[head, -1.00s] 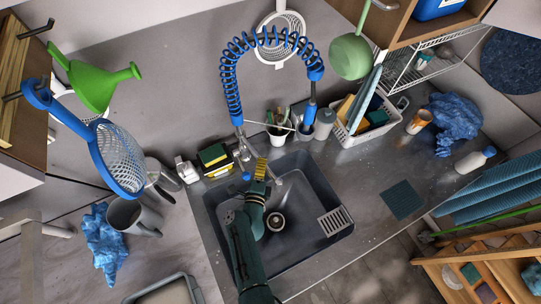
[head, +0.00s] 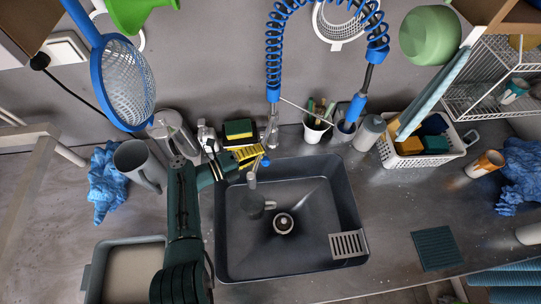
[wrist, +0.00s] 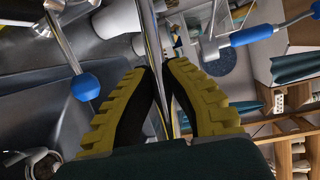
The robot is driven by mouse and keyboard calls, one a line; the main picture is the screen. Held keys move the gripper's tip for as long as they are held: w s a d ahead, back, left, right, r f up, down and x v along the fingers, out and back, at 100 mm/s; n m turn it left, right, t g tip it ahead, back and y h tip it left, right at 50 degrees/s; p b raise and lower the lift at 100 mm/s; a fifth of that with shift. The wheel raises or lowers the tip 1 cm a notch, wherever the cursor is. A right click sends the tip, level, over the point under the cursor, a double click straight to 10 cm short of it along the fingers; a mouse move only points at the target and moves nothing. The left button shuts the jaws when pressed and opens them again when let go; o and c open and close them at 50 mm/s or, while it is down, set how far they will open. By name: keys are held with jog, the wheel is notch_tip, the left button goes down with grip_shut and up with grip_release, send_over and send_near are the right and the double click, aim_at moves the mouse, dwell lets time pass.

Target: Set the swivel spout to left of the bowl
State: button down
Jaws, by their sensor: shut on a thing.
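The dark sink bowl (head: 315,240) is set in the steel counter, with its round drain low in the middle. The swivel spout (head: 252,180) shows as a short grey end over the bowl's back left corner; most of it is hidden by my gripper. My gripper (head: 250,156), with yellow ribbed fingers, is at the bowl's back left edge, reached from the left by my arm. In the wrist view the fingers are shut on a shiny metal tube (wrist: 154,40), which looks like the spout.
A blue coil hose (head: 273,60) and blue spray handle (head: 355,108) rise behind the bowl. A sponge holder (head: 238,131) stands close behind my gripper. A grey jug (head: 138,165) is left of my arm. A white basket (head: 425,158) stands right.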

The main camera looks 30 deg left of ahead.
dwell(0.3)
jog(key=c, duration=1)
grip_release()
jog(key=shift+s, duration=0.15)
jog(key=v, duration=1.2)
